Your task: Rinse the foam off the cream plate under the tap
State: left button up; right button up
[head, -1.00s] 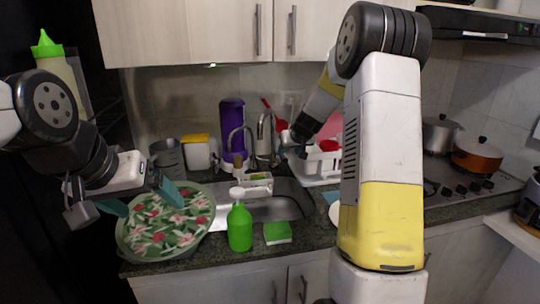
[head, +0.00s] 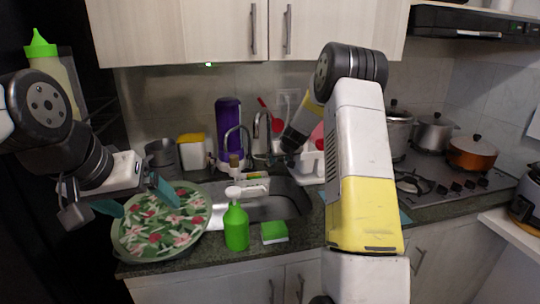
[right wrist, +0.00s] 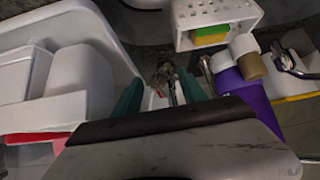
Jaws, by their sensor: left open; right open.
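The cream plate cannot be made out in either view now; my right arm covers part of the counter right of the sink (head: 290,209). The curved metal tap (head: 262,124) stands behind the sink. My right gripper (head: 276,160) is beside the tap in the head view, its tips hard to see. In the right wrist view my right gripper (right wrist: 160,95) is open, with its teal fingers apart and metal tap parts (right wrist: 165,82) visible between them. My left gripper (head: 138,200) is open over a green floral tray (head: 135,238) left of the sink. No foam is visible.
A green soap bottle (head: 236,228) and green sponge (head: 274,232) stand at the counter's front. A purple bottle (head: 228,115) is behind the sink. A white dish rack (head: 310,168) is right of the tap. Pots, including an orange one (head: 472,152), are at the stove.

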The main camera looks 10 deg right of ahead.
jog(key=c, duration=0.9)
jog(key=shift+w+r, duration=0.2)
jog(key=shift+r, duration=0.5)
jog(key=shift+c, duration=0.2)
jog(key=o, duration=1.1)
jog(key=shift+c, duration=0.2)
jog(key=v, duration=0.7)
